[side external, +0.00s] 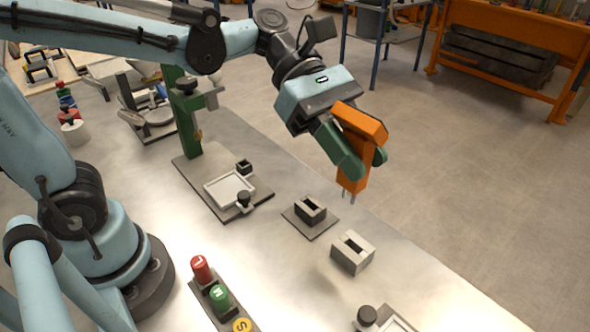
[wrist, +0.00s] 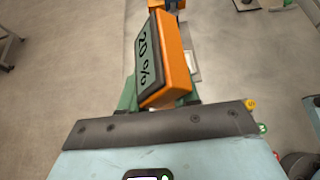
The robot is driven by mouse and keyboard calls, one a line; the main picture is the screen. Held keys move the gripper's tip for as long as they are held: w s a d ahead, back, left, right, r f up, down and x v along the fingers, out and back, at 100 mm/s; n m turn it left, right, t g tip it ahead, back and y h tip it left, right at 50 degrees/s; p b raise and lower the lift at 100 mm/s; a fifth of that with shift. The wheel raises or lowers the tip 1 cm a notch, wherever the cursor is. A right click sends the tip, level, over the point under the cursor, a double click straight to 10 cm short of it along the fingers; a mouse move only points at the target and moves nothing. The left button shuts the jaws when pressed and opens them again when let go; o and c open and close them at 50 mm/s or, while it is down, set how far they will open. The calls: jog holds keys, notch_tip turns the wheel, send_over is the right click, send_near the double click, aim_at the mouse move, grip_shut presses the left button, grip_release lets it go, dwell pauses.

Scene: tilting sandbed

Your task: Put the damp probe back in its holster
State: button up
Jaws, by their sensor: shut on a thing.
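The damp probe (side external: 358,150) is an orange body with two thin metal prongs pointing down. My gripper (side external: 364,158) has green fingers shut on it, holding it in the air beyond the far edge side of the metal table. In the wrist view the probe (wrist: 176,62) shows a dark display reading "20 %", between the green fingers. I cannot tell for certain which is the holster. The prongs are apart from both.
A stand with a green post (side external: 187,125) and a white-framed tray (side external: 230,189) is to the left. A strip of red, green and yellow buttons (side external: 220,298) lies in front. Another framed tray (side external: 397,324) is at the bottom edge. Bare table surrounds the blocks.

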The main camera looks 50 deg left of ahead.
jog(key=w+a+f, duration=0.2)
jog(key=a+f, duration=0.4)
jog(key=w+a+f, duration=0.2)
jog(key=a+f, duration=0.3)
jog(key=f, duration=0.1)
jog(key=shift+w+a, duration=0.25)
jog(key=shift+a, duration=0.1)
jog(key=shift+f, duration=1.05)
dwell(0.6)
jog(key=shift+f, duration=0.7)
jog(key=shift+f, duration=0.4)
jog(key=o, duration=1)
